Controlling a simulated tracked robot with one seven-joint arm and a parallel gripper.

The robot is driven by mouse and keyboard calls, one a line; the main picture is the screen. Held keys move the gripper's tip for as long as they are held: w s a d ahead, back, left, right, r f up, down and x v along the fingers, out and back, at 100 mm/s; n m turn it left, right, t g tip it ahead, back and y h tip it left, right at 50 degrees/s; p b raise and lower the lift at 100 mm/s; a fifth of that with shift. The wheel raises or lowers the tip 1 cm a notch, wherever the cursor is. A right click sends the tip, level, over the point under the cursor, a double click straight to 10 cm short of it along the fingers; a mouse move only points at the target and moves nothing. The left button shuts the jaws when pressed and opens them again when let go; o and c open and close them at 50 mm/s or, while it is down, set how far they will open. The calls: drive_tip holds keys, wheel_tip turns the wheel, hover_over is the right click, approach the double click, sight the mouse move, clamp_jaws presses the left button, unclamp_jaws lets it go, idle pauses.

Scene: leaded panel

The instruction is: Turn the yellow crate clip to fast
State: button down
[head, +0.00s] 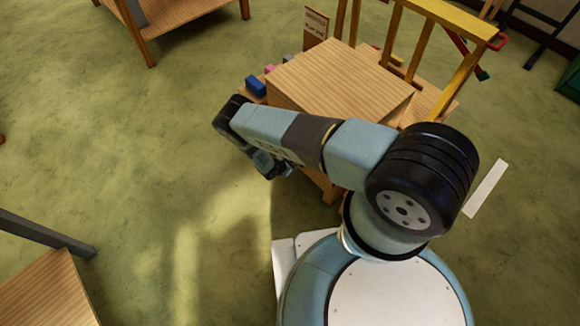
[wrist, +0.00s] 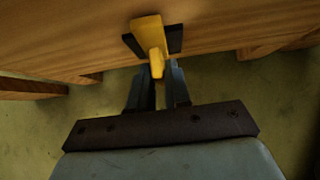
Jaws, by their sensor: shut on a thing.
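The yellow crate clip (wrist: 149,36) shows at the top of the wrist view, in front of a black plate (wrist: 175,39) on the wooden side of the crate (wrist: 221,35). It looks slightly tilted, its narrow end toward me. My gripper (wrist: 157,72) is shut on the clip's narrow near end, with a dark finger on each side. In the head view the wooden crate (head: 341,75) stands beyond my arm. The clip and the gripper's fingertips are hidden there behind my arm.
A small sign (head: 316,28) stands at the back. A wooden table corner (head: 48,290) is at lower left. Green floor (head: 130,150) is clear at left.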

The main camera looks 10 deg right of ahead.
drive_tip(key=shift+s+d, duration=0.1)
drive_tip(key=shift+s, duration=0.05)
drive_tip(key=c, duration=1.2)
unclamp_jaws()
drive_tip(key=shift+o, duration=0.2)
drive_tip(key=v, duration=1.3)
drive_tip(key=shift+s+a+r, duration=0.2)
drive_tip(key=shift+a, duration=0.05)
